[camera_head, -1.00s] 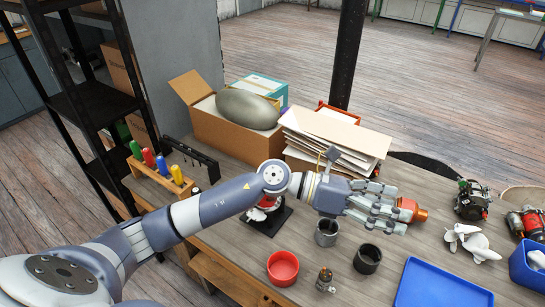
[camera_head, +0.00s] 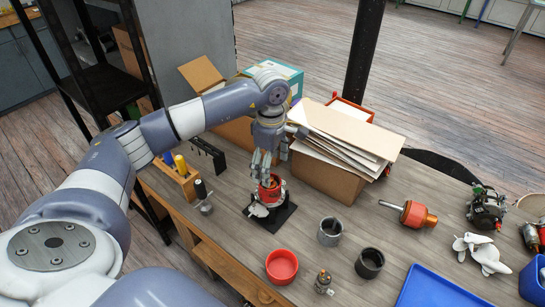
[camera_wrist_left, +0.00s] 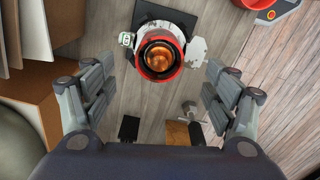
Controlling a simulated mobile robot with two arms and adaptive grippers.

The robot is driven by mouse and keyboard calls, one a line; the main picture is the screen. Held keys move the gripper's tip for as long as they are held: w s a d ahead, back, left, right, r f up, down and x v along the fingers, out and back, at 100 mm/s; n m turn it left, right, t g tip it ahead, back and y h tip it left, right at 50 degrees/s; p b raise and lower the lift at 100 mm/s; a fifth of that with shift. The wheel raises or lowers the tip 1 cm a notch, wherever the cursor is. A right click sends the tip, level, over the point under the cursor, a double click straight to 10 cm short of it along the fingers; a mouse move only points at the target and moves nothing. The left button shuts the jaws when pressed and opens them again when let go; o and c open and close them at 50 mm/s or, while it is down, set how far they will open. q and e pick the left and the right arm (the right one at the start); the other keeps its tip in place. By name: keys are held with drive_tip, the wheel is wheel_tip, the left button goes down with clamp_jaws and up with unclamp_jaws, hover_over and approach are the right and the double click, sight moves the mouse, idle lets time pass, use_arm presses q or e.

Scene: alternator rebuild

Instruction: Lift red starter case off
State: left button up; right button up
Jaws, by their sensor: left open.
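The red starter case (camera_head: 271,190) stands upright on a black base plate (camera_head: 283,217), with silver brackets at its sides. In the left wrist view its open red rim (camera_wrist_left: 147,69) surrounds a copper-coloured core (camera_wrist_left: 158,57). My left gripper (camera_head: 263,176) points down from above, close over the case. In the left wrist view the gripper (camera_wrist_left: 158,97) has its fingers spread wide, with nothing between them, and the case lies ahead of the fingertips. Whether any finger touches the case is hard to tell. My right gripper is not in view.
A cardboard box with stacked sheets (camera_head: 340,140) stands close right of my left gripper. A tool rack (camera_head: 178,170) is at left. A grey cup (camera_head: 330,232), a black cup (camera_head: 369,262) and a red bowl (camera_head: 281,266) stand in front. An orange rotor (camera_head: 414,214) lies at right.

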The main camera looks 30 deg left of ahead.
sight(272, 178)
use_arm(q)
wheel_tip(272, 178, down, 9)
drive_tip(key=shift+r+p, duration=0.15)
drive_tip(key=shift+p, duration=0.95)
drive_tip(key=shift+c, duration=0.6)
drive_tip(key=c, duration=1.6)
drive_tip(key=shift+c, duration=0.2)
drive_tip(key=shift+w+r, duration=0.15)
drive_tip(key=shift+r, duration=0.1)
drive_tip(key=shift+r, duration=0.25)
drive_tip(key=shift+r, duration=0.45)
